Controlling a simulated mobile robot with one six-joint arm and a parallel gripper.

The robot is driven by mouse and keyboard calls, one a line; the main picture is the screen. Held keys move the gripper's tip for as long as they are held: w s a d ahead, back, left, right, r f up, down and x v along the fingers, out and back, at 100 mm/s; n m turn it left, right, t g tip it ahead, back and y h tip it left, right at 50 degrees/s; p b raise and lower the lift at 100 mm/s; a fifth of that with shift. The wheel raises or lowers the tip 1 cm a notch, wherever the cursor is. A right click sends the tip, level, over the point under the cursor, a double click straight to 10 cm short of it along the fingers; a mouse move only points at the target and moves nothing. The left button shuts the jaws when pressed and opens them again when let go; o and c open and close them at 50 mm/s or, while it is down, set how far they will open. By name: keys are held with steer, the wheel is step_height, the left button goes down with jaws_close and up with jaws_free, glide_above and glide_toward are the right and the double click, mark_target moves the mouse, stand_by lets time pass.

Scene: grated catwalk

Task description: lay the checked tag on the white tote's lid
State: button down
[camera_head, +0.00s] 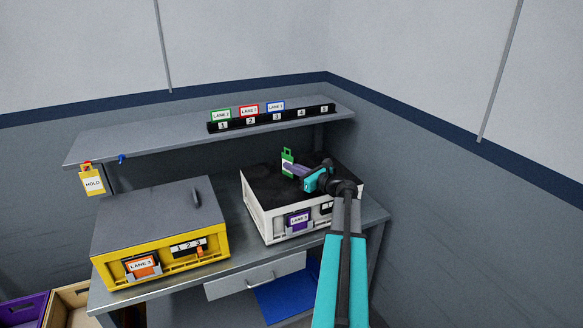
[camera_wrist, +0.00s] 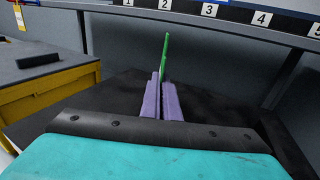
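The checked tag is a green-framed tag (camera_head: 287,158) standing upright above the white tote. It also shows edge-on as a thin green strip (camera_wrist: 166,55) in the wrist view. My gripper (camera_head: 294,169) has purple fingers (camera_wrist: 161,92) that are shut on the tag's lower part. The white tote (camera_head: 257,219) stands on the bench with a dark lid (camera_head: 262,184) and a purple lane card in front. The lid (camera_wrist: 95,95) lies below my fingers in the wrist view. I cannot tell whether the tag touches the lid.
A yellow tote (camera_head: 165,275) with a grey handled lid (camera_head: 150,220) stands to the left. A shelf (camera_head: 170,140) runs behind and above, with a numbered rack (camera_head: 262,120) of lane cards. A yellow HOLD tag (camera_head: 92,182) hangs at its left end. Walls close off the back and right.

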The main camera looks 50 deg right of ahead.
steer(key=c, duration=2)
jaws_free()
steer(key=shift+c, duration=0.2)
steer(key=shift+r, duration=0.1)
steer(key=shift+r+p, duration=0.45)
steer(key=shift+r, duration=0.05)
steer(key=shift+s+f, duration=0.1)
steer(key=shift+s, duration=0.25)
steer(key=s+b, duration=0.1)
steer(key=s, duration=0.2)
steer(key=s+b, duration=0.1)
steer(key=s, duration=0.3)
steer(key=s+b, duration=0.1)
steer(key=s, duration=0.3)
steer(key=shift+s+r+b, duration=0.15)
steer(key=shift+r+b, duration=0.1)
steer(key=shift+b, duration=0.15)
steer(key=shift+d, duration=0.1)
